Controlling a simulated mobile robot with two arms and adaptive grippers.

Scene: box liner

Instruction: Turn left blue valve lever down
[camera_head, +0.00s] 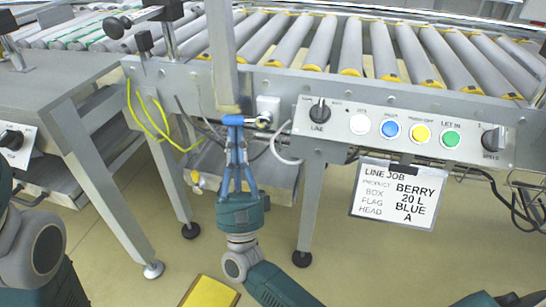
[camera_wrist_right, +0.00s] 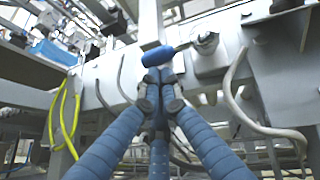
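The blue valve lever (camera_head: 233,120) lies about level under the conveyor's side rail, pointing left from its metal valve fitting (camera_head: 263,122). In the right wrist view the lever (camera_wrist_right: 157,55) lies across the top centre, with its fitting (camera_wrist_right: 205,42) to its right. My right gripper (camera_head: 237,138) reaches up from below, its blue fingers drawn together. In the right wrist view the fingertips (camera_wrist_right: 159,78) are close together just below the lever in the picture; I cannot tell whether they touch it. My left gripper is out of view.
A grey upright post (camera_head: 222,60) stands just above the lever. Yellow cables (camera_head: 155,125) hang to the left and a pale hose (camera_head: 283,148) to the right. The button panel (camera_head: 400,131) and a hanging job sign (camera_head: 397,196) are further right. A yellow box (camera_head: 209,293) is low in front.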

